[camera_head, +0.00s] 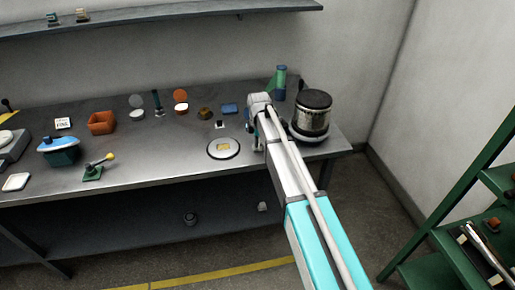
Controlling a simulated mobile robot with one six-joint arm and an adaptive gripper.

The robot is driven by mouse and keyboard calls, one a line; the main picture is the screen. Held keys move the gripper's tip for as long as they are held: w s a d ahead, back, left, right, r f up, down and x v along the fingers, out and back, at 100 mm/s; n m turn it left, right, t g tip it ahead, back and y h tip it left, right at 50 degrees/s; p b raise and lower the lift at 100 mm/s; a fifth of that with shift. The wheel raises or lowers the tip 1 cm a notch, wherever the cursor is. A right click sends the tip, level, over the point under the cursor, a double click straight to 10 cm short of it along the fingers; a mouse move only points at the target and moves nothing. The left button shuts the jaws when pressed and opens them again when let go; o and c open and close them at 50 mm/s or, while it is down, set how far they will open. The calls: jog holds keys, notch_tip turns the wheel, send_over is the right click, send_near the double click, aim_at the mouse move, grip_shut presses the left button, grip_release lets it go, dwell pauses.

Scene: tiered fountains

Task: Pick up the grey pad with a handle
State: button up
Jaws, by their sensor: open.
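My arm reaches in from the lower right over the metal bench (180,178). My gripper (254,127) is at the far end of the arm, low over the bench's right part; its jaws are open, though the fingers are small and partly covered by the arm. I cannot clearly pick out a grey pad with a handle. A small pale piece with a dark top (220,125) lies just left of my gripper and may be it, but it is too small to tell. Bench parts behind my gripper and arm are hidden.
A round white dish with a yellow piece (223,148) lies front-left of my gripper. A dark-lidded metal pot (312,112) stands close right, a green-blue cylinder (280,83) behind. A green rack (470,220) stands right.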

dwell(0.5)
grip_shut()
